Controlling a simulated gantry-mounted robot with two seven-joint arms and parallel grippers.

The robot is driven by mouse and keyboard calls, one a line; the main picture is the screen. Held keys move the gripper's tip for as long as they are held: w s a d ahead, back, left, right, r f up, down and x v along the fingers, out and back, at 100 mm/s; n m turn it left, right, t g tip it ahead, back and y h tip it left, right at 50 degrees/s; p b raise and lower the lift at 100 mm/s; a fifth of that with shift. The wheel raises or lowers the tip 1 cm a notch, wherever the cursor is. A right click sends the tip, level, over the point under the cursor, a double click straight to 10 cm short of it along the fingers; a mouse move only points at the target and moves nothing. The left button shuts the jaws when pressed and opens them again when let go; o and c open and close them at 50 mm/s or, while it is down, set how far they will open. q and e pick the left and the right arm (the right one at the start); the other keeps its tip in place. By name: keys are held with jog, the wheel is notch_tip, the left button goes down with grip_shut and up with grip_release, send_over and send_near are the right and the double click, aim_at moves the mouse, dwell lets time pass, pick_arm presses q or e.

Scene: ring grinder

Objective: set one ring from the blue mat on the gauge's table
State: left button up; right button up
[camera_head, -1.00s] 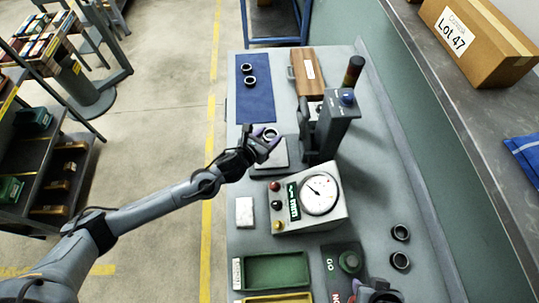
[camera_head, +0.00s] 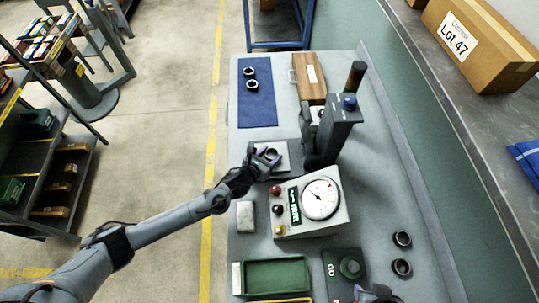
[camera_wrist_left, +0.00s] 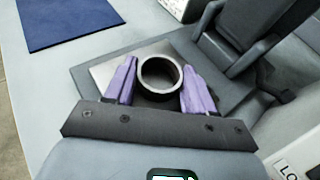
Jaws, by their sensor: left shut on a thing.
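My left gripper (camera_head: 267,157) is shut on a dark ring (camera_head: 272,154), with its two purple fingers on either side of it. In the left wrist view the ring (camera_wrist_left: 160,76) stands upright between the fingertips, its opening facing up. The ring is over the pale plate of the gauge's table (camera_wrist_left: 108,74); I cannot tell whether it touches. The gauge (camera_head: 341,112) stands just right of the gripper. Two more dark rings, one (camera_head: 249,72) behind the other (camera_head: 252,85), lie on the blue mat (camera_head: 257,110). My right gripper (camera_head: 374,293) barely shows at the bottom edge.
A dial box (camera_head: 310,205) stands in front of the gauge. A green tray (camera_head: 275,276) and a push-button box (camera_head: 345,264) are nearer. Two dark rings (camera_head: 402,239) lie at the right. A wooden case (camera_head: 308,77) lies behind the gauge. A pale block (camera_head: 245,216) lies at the left edge.

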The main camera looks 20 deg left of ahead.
pick_arm(q)
jog(key=shift+f, duration=0.2)
jog(key=o, duration=1.1)
jog(key=shift+r, duration=0.15)
